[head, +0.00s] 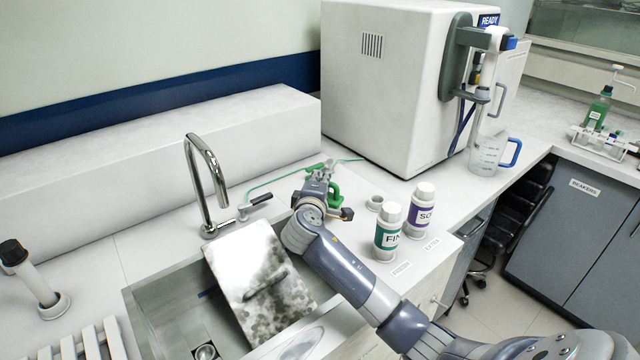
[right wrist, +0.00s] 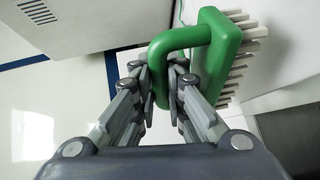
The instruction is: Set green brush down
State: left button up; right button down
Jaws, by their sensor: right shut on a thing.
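The green brush (right wrist: 222,60) has a looped green handle and pale bristles that show on its right side in the right wrist view. My right gripper (right wrist: 160,72) is shut on the handle loop. In the head view, the brush (head: 334,192) is partly hidden by my right gripper (head: 322,182), over the counter behind the sink's right side. I cannot tell whether the brush touches the counter. My left gripper is not in view.
A stained metal sheet (head: 262,262) leans in the sink (head: 165,300) beside the faucet (head: 205,170). A green-labelled bottle (head: 388,232) and a purple-labelled bottle (head: 419,210) stand right of my gripper. A small ring-like holder (head: 375,203) is close by. A large white machine (head: 400,90) stands behind.

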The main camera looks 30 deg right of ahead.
jog(key=w+d+f, duration=0.1)
jog(key=w+d+f+p, duration=0.1)
jog(key=w, duration=0.1)
jog(key=shift+w+f, duration=0.1)
jog(key=shift+f, duration=0.85)
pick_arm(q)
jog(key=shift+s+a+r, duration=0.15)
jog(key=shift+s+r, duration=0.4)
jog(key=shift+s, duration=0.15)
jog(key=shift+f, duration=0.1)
pick_arm(e)
jog(key=shift+f, duration=0.1)
jog(key=shift+f, duration=0.15)
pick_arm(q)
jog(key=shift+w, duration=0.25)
pick_arm(e)
jog(key=c, duration=1.6)
grip_release()
jog(key=shift+c, duration=0.2)
